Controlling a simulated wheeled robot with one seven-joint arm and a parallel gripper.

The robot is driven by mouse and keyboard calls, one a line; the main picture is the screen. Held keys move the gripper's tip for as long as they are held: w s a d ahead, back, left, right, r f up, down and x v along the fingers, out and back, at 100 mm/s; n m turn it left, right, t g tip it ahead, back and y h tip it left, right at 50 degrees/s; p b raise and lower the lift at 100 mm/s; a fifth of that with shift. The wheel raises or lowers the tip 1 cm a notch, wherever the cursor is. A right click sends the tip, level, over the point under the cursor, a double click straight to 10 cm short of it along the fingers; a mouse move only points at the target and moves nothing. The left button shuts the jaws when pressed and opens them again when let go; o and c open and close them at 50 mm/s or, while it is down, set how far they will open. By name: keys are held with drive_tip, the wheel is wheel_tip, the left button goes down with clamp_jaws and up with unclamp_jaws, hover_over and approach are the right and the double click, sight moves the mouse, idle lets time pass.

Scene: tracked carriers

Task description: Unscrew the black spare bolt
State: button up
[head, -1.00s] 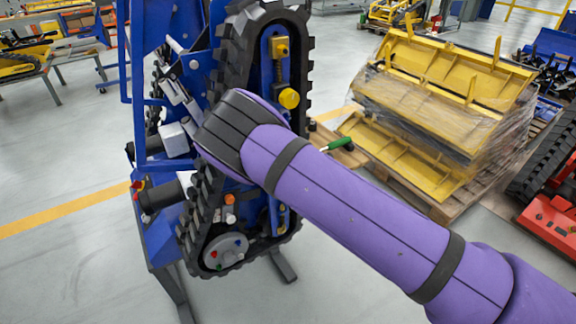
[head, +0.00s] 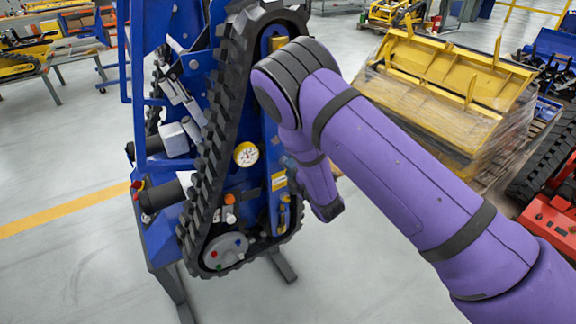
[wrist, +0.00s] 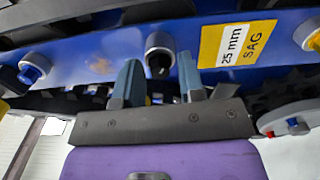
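In the wrist view, a black bolt (wrist: 159,66) sits in a round grey collar on the blue side plate (wrist: 110,48) of the tracked carrier. My gripper (wrist: 160,76) is open, with one blue-grey finger on each side of the bolt's line. Gaps show between the bolt and both fingers; I cannot tell how deep the fingertips reach. In the head view, my purple arm bends down along the track, and the black bolt cannot be made out there.
A yellow "25 mm SAG" label (wrist: 236,42) is right of the bolt. A collar with a blue bolt (wrist: 30,73) is at left. In the head view, a gauge (head: 246,154) and a hub with coloured bolts (head: 226,251) sit inside the black track (head: 208,150). Yellow parts (head: 440,75) stand behind.

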drive_tip(key=m, duration=1.8)
drive_tip(key=shift+d, duration=0.1)
clamp_jaws()
drive_tip(key=n, duration=0.9)
